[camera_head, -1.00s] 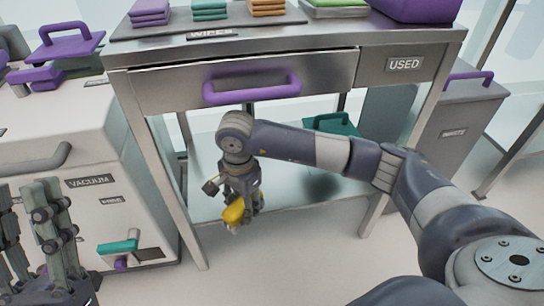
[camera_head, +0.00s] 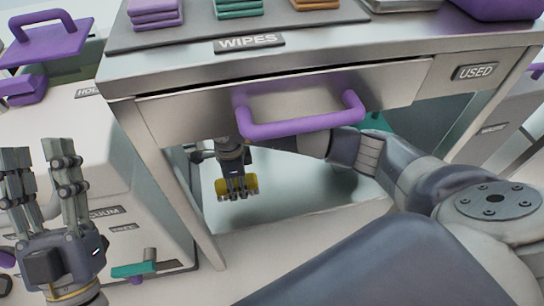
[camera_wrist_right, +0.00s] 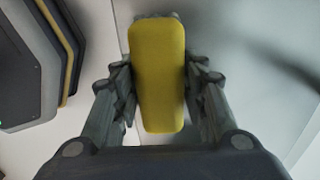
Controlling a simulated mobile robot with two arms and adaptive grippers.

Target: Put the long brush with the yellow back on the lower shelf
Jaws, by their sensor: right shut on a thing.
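The long brush with the yellow back (camera_head: 224,187) is in my right gripper (camera_head: 238,190), under the table's drawer and above the lower shelf (camera_head: 290,195). In the right wrist view the yellow back (camera_wrist_right: 157,75) lies between the two fingers of my right gripper (camera_wrist_right: 160,100), which are shut on it. Its bristles are hidden there. The gap between brush and shelf cannot be judged exactly. My left gripper (camera_head: 45,185) is at the lower left, upright, with its fingers apart and empty.
The metal table has a drawer with a purple handle (camera_head: 300,122) above my right arm. A teal object (camera_head: 375,122) stands under the table, partly hidden. A white cabinet labelled vacuum (camera_head: 110,180) stands at left. Folded wipes (camera_head: 236,8) lie on top.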

